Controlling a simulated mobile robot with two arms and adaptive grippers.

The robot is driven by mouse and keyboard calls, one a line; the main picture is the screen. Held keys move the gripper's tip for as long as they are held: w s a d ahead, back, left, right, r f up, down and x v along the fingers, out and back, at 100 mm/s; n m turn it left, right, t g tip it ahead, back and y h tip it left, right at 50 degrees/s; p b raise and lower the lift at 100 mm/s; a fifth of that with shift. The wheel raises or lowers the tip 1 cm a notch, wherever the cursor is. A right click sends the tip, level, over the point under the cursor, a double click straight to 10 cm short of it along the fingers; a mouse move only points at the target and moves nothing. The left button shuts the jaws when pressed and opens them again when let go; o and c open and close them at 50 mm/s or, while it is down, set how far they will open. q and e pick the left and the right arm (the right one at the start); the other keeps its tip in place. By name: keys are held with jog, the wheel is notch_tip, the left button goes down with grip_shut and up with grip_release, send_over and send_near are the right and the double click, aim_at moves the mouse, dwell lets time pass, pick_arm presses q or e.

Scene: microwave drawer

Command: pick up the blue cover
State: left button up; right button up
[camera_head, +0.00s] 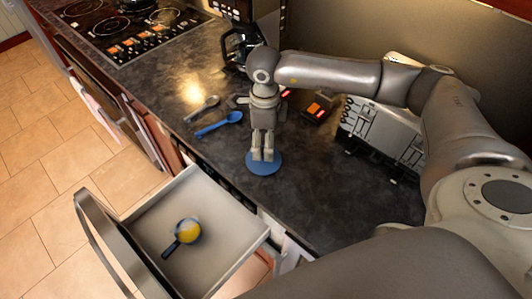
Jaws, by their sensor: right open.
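The blue cover (263,168) is a flat round disc lying on the dark countertop, near the counter's front edge. My right gripper (263,156) points straight down over it, with its fingertips at or just above the disc's middle. The fingers are open with a narrow gap. I cannot tell whether they touch the cover. The fingers hide a small part of the disc's far side. My left gripper is not in view.
A blue spoon (218,124) and a grey spoon (202,108) lie left of the gripper. An open drawer (150,215) below the counter holds a small pan with yellow contents (187,231). A coffee maker (240,45) and stovetop (135,25) stand behind. The counter's right front is clear.

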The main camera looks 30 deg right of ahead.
aim_at(263, 151)
jog(key=shift+a+f, duration=0.3)
jog(key=shift+f, duration=0.45)
jog(key=shift+d+f+p, duration=0.15)
jog(key=shift+f+p, duration=0.1)
jog(key=shift+p, duration=0.1)
jog(key=f+p, duration=0.1)
jog(key=f, duration=0.1)
jog(key=w+f+p, duration=0.1)
jog(key=f, duration=0.1)
jog(key=shift+d, duration=0.1)
jog(key=shift+f+p, duration=0.35)
jog(key=shift+f, duration=0.15)
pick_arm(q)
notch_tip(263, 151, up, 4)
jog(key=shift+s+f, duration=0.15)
pick_arm(e)
jog(key=shift+f, duration=0.1)
